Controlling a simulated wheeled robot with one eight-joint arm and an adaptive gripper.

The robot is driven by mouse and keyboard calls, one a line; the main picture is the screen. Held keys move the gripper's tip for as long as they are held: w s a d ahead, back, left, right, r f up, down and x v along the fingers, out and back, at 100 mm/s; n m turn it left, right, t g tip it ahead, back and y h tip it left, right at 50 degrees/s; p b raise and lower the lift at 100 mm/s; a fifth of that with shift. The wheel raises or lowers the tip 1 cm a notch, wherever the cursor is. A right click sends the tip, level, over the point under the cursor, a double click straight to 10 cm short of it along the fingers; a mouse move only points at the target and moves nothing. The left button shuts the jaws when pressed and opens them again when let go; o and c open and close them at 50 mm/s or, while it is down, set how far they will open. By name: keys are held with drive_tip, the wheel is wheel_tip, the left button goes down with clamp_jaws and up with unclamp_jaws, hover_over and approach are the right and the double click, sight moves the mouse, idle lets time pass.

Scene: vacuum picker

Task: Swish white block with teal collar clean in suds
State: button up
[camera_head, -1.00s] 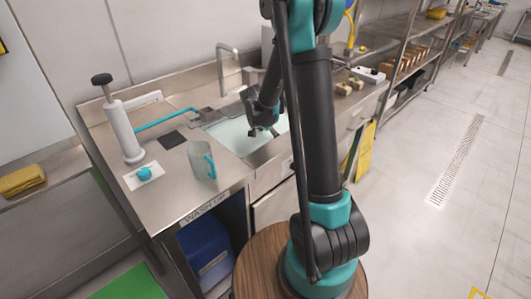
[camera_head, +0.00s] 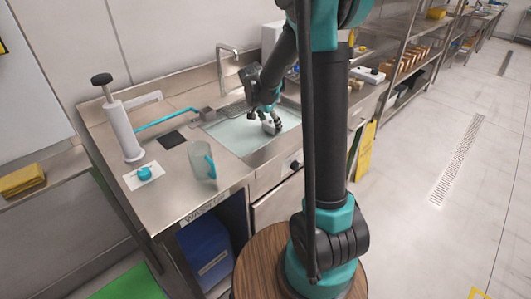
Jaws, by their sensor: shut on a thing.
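A tall white pump-like cylinder with a black knob (camera_head: 123,130) stands at the left, with a teal tube (camera_head: 165,121) running near the sink.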

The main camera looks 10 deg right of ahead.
sight(271, 120)
wheel_tip(271, 120, up, 12)
drive_tip(key=shift+f, duration=0.2)
idle(0.5)
idle(0.9)
